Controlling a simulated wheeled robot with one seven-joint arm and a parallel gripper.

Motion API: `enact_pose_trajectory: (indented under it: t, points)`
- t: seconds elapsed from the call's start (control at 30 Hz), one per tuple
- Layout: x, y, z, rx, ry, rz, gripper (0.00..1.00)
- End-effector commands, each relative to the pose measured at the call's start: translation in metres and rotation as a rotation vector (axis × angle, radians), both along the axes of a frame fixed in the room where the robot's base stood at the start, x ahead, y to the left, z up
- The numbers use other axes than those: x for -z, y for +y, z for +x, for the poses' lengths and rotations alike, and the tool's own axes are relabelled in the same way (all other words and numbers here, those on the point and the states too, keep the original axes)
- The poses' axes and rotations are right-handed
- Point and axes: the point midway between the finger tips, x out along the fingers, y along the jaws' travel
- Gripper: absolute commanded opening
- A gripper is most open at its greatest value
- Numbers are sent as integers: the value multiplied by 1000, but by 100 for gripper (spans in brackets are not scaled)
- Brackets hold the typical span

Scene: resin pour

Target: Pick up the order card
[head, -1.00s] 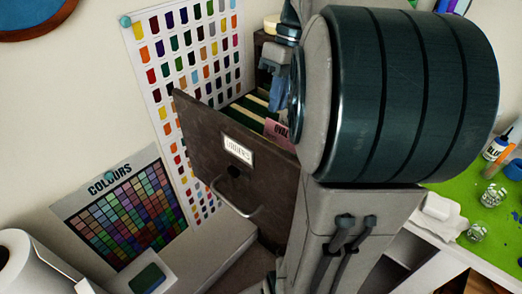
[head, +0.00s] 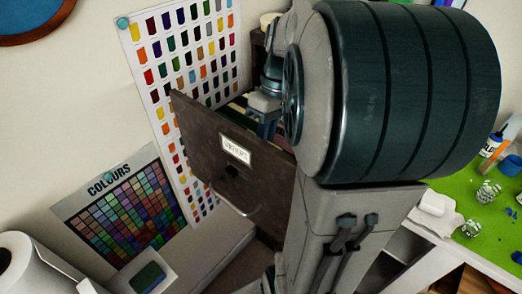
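The order card is not clearly visible in the head view; the drawer front and my arm cover most of the drawer's inside. The open drawer (head: 205,147) has a dark brown front with a white label and a metal handle. My gripper (head: 266,124) points down into the drawer just behind its front panel. Its fingertips are partly hidden by the drawer front, so I cannot see whether they are apart or touching anything.
Colour charts (head: 125,205) hang on the wall at left. A paper roll (head: 30,265) and a small green-topped block (head: 148,278) are at lower left. A green work mat (head: 460,190) with bottles and jars lies at right. My arm blocks the middle.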

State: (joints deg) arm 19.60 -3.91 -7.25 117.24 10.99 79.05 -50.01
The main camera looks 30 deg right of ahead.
Motion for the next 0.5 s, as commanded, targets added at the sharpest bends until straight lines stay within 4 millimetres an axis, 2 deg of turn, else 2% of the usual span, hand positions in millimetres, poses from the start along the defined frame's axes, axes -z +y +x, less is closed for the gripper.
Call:
enact_pose_trajectory:
  t: [0.07,0.1,0.13,0.5]
  points:
    - [0,0,0,0,0,0,14]
    - [0,0,0,0,0,0,2]
    - [0,0,0,0,0,0,0]
    - [0,0,0,0,0,0,0]
